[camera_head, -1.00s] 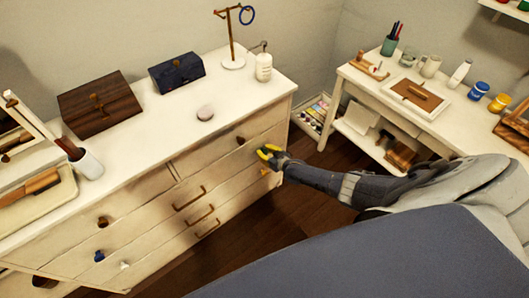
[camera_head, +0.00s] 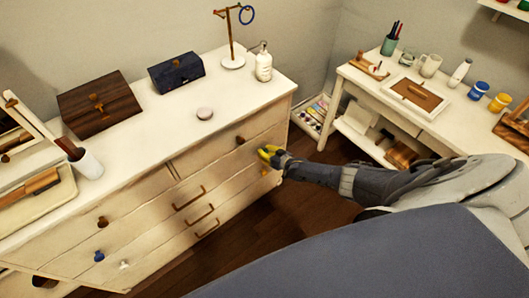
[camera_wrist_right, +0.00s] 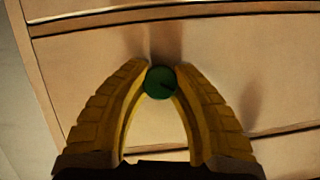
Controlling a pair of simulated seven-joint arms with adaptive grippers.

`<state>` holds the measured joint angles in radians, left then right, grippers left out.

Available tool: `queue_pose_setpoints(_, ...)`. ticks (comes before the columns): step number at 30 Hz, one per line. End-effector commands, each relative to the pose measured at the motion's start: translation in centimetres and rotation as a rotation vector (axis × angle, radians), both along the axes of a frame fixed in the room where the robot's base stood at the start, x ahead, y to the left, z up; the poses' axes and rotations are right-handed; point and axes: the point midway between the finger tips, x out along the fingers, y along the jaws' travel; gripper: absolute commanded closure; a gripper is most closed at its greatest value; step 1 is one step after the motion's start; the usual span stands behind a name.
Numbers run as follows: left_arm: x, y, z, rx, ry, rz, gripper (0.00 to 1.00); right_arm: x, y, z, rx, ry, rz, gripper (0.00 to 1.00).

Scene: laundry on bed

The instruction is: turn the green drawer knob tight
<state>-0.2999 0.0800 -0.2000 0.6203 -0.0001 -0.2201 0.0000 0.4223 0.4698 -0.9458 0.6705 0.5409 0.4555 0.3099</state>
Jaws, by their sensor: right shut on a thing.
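The green drawer knob (camera_wrist_right: 160,83) is round with a dark line across its face. It sits on the front of a cream drawer (camera_wrist_right: 85,65) in the right wrist view. My right gripper (camera_wrist_right: 160,78) has yellow fingers closed around the knob, one on each side. In the head view the right gripper (camera_head: 268,152) is at the right end of the dresser (camera_head: 150,215), and the knob is mostly hidden by its fingers. My left gripper is not in view.
Other drawers carry a brown knob (camera_head: 240,140), an orange knob (camera_head: 265,172), a blue knob (camera_head: 99,256) and a white knob (camera_head: 124,264). Bar handles (camera_head: 190,198) are in the middle. A desk (camera_head: 440,125) stands right. Wooden floor (camera_head: 300,210) is clear in front.

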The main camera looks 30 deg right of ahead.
Motion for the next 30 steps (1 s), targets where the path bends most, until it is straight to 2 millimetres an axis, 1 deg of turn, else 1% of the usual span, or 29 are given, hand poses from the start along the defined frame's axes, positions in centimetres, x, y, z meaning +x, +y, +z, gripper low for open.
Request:
queue_pose_setpoints(2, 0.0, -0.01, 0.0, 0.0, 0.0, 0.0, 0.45, 0.46, -0.15, 0.45, 0.06, 0.001, 0.0, 1.0)
queue_pose_setpoints(6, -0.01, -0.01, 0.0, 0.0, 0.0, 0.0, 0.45, 0.46, -0.15, 0.42, 0.165, 0.017, -0.001, 1.0)
queue_pose_setpoints(12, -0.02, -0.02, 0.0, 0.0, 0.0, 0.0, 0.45, 0.47, -0.16, 0.42, 0.265, 0.034, -0.002, 1.0)
queue_pose_setpoints(21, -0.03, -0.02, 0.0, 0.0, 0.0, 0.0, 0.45, 0.55, -0.22, 0.49, 0.352, 0.045, -0.004, 1.0)
queue_pose_setpoints(30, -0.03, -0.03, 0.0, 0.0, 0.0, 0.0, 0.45, 0.6, -0.28, 0.52, 0.4, 0.052, -0.004, 1.0)
